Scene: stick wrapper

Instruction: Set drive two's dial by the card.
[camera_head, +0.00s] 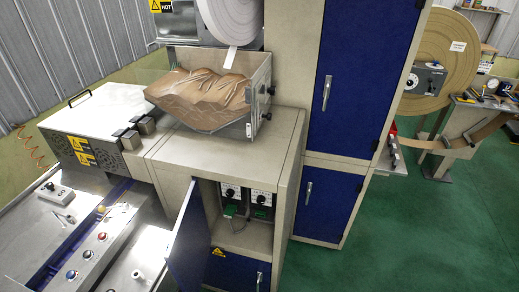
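Two small drives sit side by side inside an open cabinet (285,170) at the middle: a left drive (231,195) and a right drive (262,205). Each has a light face with a dark dial and a green patch below it. The markings are too small to read, so I cannot tell which is drive two or where its dial points. I cannot make out which thing is the card; a small white label (458,46) is on the large reel at the right. Neither of my grippers is in view.
The cabinet's blue door (188,240) stands open at the left of the opening. A brown-filled hopper (207,98) sits on top. A steel machine bed with buttons (95,245) is at the left. Green floor (420,235) is clear at the right.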

